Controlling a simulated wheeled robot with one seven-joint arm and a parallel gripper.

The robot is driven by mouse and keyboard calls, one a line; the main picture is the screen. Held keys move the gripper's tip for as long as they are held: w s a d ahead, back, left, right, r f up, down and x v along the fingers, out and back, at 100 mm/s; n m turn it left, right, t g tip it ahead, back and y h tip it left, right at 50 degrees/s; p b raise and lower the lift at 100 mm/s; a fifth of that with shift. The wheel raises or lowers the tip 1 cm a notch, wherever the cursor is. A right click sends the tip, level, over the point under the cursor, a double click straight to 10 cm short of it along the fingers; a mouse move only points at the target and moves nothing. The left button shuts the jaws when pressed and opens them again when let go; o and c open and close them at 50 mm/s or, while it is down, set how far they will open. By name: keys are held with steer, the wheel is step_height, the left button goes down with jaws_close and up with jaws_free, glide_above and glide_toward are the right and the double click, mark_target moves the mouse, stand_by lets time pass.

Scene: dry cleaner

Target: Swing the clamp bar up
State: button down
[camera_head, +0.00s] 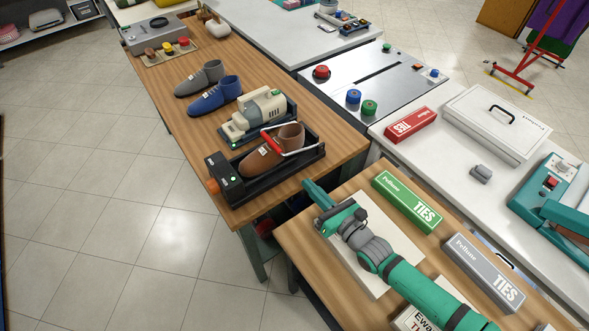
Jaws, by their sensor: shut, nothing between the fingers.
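A brown shoe (262,155) lies in a black shoe machine (285,173) near the front end of the long wooden table. The clamp bar (301,151), a bent bar with a red part and a pale part, spans over the shoe near its ankle opening. I cannot tell whether it touches the shoe. My gripper (309,187) is shut and empty, below and to the right of the machine in the picture. It is apart from the bar and points toward the upper left.
A cream and green device (258,113) stands right behind the machine. Blue (214,98) and grey (198,79) shoes are farther back. A green TIES box (407,202) and a grey one (484,272) lie right of my arm. A gap separates the two wooden tables.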

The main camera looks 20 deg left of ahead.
steer(key=x, duration=1)
steer(key=shift+d+r, duration=0.1)
